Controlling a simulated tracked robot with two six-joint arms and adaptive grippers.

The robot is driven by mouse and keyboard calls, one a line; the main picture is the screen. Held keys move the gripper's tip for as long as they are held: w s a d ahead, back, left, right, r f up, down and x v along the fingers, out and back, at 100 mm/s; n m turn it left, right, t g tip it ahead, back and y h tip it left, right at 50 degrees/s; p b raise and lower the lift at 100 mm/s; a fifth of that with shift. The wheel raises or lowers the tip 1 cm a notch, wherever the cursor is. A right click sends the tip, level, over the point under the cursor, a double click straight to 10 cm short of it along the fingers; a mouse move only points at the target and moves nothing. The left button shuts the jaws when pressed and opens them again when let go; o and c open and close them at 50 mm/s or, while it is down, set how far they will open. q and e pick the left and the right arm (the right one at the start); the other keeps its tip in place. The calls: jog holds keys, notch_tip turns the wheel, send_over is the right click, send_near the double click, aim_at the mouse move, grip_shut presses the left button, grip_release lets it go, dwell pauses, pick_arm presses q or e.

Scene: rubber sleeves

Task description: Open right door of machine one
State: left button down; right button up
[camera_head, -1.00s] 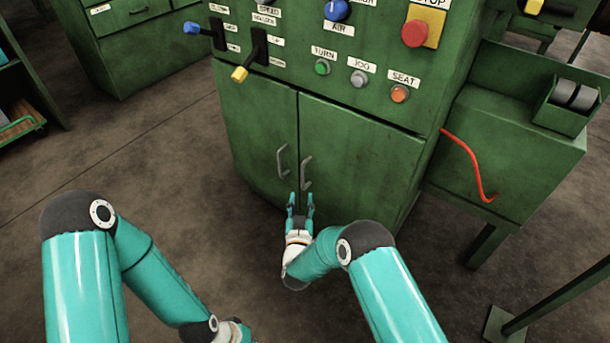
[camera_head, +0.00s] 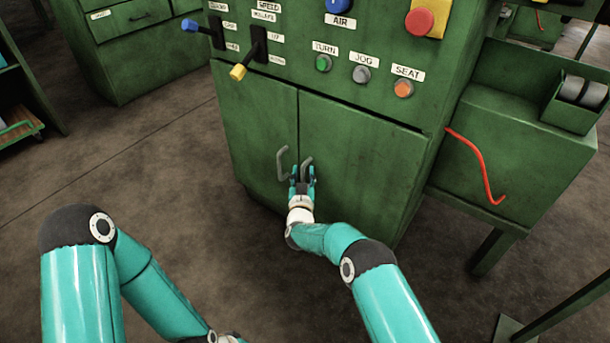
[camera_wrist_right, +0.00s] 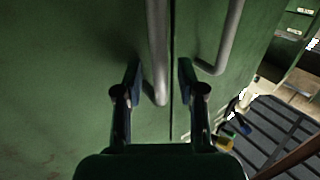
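The green cabinet of the machine has two closed front doors, the left door (camera_head: 255,125) and the right door (camera_head: 365,150). Each has a grey bar handle near the middle seam: the left handle (camera_head: 281,163) and the right handle (camera_head: 307,164). My right gripper (camera_head: 302,178) is at the right handle and partly hides it. In the right wrist view its two fingers (camera_wrist_right: 160,82) are apart, with one handle bar (camera_wrist_right: 157,50) between them and a visible gap on both sides. The other handle (camera_wrist_right: 228,40) is outside the fingers. My left gripper is below the picture edge.
Above the doors is a panel with a yellow-tipped lever (camera_head: 239,71), buttons and a red stop knob (camera_head: 419,21). A red hooked bar (camera_head: 478,165) is on the green side unit (camera_head: 510,150) at right. Open floor (camera_head: 160,210) lies left of the cabinet.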

grip_shut()
